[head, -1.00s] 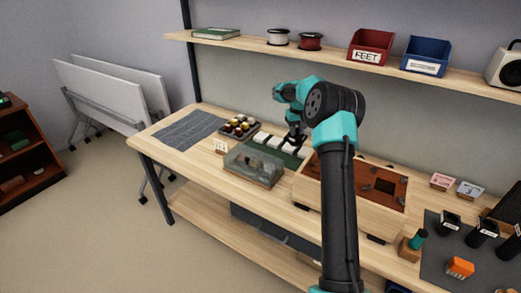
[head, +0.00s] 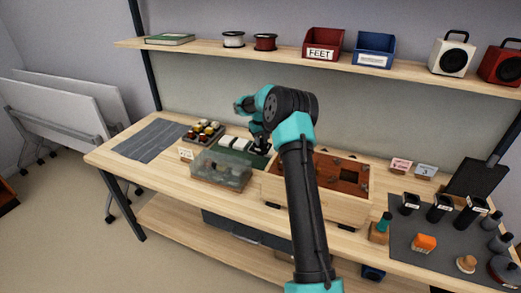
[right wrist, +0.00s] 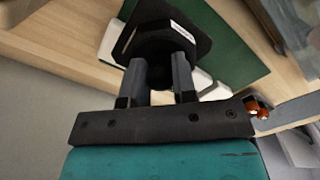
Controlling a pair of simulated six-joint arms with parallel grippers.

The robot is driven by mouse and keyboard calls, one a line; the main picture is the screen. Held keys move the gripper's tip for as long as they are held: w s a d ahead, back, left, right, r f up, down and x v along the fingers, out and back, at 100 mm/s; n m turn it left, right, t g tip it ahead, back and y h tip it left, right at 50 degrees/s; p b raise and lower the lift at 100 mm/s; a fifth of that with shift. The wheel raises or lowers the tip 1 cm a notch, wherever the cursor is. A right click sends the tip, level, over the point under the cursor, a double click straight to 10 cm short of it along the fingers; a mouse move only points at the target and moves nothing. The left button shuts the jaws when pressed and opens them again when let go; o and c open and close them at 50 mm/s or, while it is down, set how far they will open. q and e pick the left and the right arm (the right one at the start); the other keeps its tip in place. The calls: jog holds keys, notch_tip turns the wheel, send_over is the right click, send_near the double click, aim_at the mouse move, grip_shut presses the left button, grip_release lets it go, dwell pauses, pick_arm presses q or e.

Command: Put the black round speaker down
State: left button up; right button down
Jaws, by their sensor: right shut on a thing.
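My right gripper (head: 259,148) reaches down over the green mat (head: 258,162) at the back of the workbench. In the right wrist view my right gripper (right wrist: 158,68) is shut on the black round speaker (right wrist: 158,38), a dark many-sided body with a small white label on its rim. The speaker is above or on the green mat (right wrist: 232,45); whether it touches the mat I cannot tell. White pieces (head: 226,142) lie in a row on the mat, and white edges show behind the fingers in the wrist view. In the head view the speaker is mostly hidden. My left gripper is not in view.
A clear-lidded box (head: 222,172) stands just in front of the mat, and a wooden crate (head: 345,205) stands to its right. A tray with small round parts (head: 203,132) is at the left. A grey cloth (head: 150,140) lies farther left. Several black items stand on a dark mat (head: 415,262).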

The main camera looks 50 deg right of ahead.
aim_at(261, 149)
jog(key=shift+f, duration=2.45)
jog(key=shift+f, duration=0.1)
jog(key=c, duration=0.9)
grip_release()
notch_tip(261, 149, up, 12)
jog(key=shift+r, duration=0.1)
